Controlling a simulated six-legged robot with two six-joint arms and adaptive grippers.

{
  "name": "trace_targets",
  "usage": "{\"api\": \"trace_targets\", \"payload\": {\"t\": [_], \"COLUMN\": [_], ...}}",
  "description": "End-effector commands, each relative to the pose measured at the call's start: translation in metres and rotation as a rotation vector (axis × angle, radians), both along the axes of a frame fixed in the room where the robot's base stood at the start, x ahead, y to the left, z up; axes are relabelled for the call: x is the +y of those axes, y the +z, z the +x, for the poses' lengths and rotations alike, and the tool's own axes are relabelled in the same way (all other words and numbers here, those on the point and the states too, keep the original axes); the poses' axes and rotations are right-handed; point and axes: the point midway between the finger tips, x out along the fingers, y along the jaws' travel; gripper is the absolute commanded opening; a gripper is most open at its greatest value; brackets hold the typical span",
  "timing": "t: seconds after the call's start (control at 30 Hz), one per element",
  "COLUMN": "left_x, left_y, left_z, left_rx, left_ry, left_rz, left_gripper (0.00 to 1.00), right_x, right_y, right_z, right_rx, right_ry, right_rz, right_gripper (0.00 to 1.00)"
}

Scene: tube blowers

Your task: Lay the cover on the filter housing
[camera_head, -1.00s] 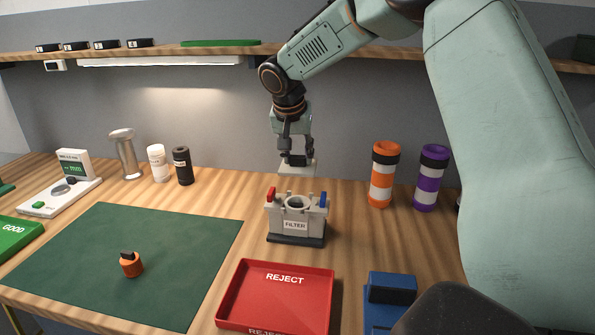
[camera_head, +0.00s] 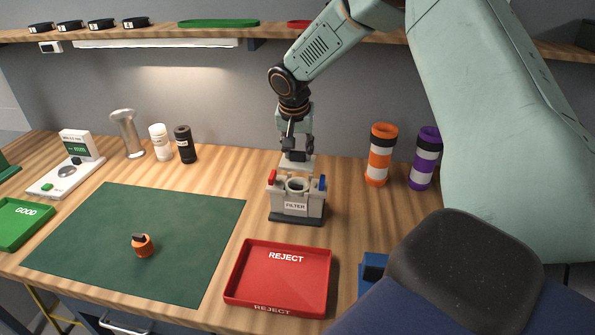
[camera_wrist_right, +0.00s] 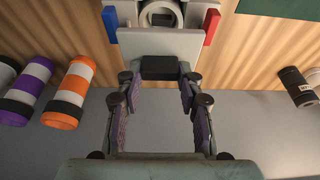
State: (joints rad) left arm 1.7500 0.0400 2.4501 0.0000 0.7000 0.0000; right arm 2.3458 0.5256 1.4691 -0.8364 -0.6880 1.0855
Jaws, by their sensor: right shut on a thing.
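The filter housing (camera_head: 297,205) is a light grey box labelled FILTER, with a round opening on top, a red clip (camera_head: 272,177) at its left and a blue clip (camera_head: 323,182) at its right. My right gripper (camera_head: 297,154) is shut on the black handle of the pale grey cover (camera_head: 297,164). The cover is held level, just above and behind the housing's opening. The wrist view shows the cover (camera_wrist_right: 160,44) below the fingers, with the housing's round opening (camera_wrist_right: 160,8) beyond its edge, still uncovered. My left gripper is out of view.
A red REJECT tray (camera_head: 238,290) lies in front of the housing. A green mat (camera_head: 110,240) with an orange part (camera_head: 143,246) is at left. Orange (camera_head: 380,155) and purple (camera_head: 425,160) striped tubes stand behind right. A shelf (camera_head: 215,32) runs along the wall.

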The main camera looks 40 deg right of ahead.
Motion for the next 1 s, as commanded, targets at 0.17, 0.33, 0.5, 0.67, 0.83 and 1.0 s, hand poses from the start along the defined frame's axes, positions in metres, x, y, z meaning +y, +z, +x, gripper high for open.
{"api": "trace_targets", "payload": {"t": [0.17, 0.33, 0.5, 0.67, 0.83, 1.0], "left_x": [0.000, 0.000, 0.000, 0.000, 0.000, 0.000], "left_y": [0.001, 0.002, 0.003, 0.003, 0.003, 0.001], "left_z": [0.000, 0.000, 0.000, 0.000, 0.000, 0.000], "left_rx": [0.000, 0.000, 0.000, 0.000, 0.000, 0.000], "left_ry": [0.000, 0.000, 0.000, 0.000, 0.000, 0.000], "left_rz": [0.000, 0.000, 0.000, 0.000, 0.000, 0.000], "left_gripper": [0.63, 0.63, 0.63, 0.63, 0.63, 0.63], "right_x": [0.000, 0.000, 0.000, 0.000, 0.000, 0.000], "right_y": [-0.022, -0.034, -0.057, -0.061, -0.062, -0.067], "right_z": [0.000, 0.000, 0.000, 0.001, 0.001, 0.001], "right_rx": [-0.001, 0.000, 0.000, -0.003, -0.003, -0.002], "right_ry": [0.001, 0.002, 0.001, 0.001, 0.001, 0.000], "right_rz": [-0.002, -0.001, -0.002, -0.001, -0.001, -0.001], "right_gripper": [0.00, 0.00, 0.00, 0.00, 0.00, 0.00]}}
